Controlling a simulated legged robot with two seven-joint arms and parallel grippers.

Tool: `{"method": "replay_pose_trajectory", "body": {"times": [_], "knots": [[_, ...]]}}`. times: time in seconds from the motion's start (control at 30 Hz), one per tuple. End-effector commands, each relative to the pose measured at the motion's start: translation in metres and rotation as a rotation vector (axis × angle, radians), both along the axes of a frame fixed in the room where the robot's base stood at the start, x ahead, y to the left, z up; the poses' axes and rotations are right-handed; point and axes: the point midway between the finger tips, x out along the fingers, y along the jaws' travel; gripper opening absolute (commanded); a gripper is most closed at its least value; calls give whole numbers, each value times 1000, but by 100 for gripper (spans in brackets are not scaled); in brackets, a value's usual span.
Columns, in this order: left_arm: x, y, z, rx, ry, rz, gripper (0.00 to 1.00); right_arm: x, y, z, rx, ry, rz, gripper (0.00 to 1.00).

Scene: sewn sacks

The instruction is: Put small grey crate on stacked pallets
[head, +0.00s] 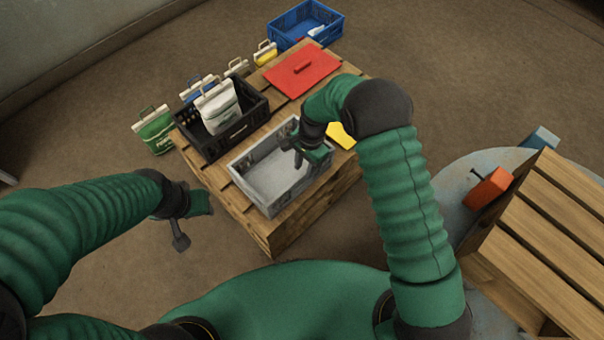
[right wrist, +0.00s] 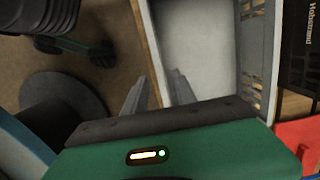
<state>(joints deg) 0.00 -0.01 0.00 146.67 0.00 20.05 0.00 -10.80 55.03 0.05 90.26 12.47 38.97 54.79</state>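The small grey crate (head: 262,200) is an open, empty-looking box on a slatted wooden platform (head: 300,222). My right gripper (head: 298,158) is at the crate's right end wall. In the right wrist view, its fingers (right wrist: 157,92) are apart, with the crate's wall (right wrist: 152,45) running down between them. I cannot tell if either finger touches it. My left gripper (head: 182,238) hangs clear of the platform at the left, with nothing seen in it; its opening is unclear. A second slatted wooden stack (head: 550,225), like pallets, stands at the right.
A black crate (head: 225,142) with a white bag stands just behind the grey crate. A red lid (head: 302,72) and a yellow item (head: 342,134) lie on the platform. A green bag (head: 154,130) and blue crate (head: 318,20) stand beyond. An orange block (head: 488,188) is beside the right stack.

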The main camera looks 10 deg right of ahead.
Motion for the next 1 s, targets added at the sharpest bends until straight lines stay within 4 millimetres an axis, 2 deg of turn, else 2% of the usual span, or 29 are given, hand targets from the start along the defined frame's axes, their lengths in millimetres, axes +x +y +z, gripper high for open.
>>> {"method": "replay_pose_trajectory", "body": {"times": [0.03,0.1,0.33,0.37,0.47,0.57,0.6,0.7,0.83,0.9,1.0], "knots": [[0,0,6,0,0,0,40,1,-1,12,0,-2,0,33],[0,0,8,0,0,0,40,1,-2,19,0,0,0,33],[0,0,8,0,0,0,40,1,-5,26,0,-4,9,33],[0,0,8,0,0,0,40,0,-8,30,-1,-13,24,33],[0,0,8,0,0,0,40,-11,-28,63,-11,-75,139,33],[0,0,8,0,0,0,40,-42,-60,109,-41,-170,348,33],[0,0,8,0,0,0,40,-59,-73,125,-59,-207,443,33],[0,0,8,0,0,0,40,-103,-99,153,-110,-286,661,33],[0,0,8,0,0,0,40,-145,-116,167,-163,-341,861,33],[0,0,8,0,0,0,40,-156,-119,169,-178,-351,913,33],[0,0,8,0,0,0,40,-160,-121,169,-182,-354,935,33]]}}
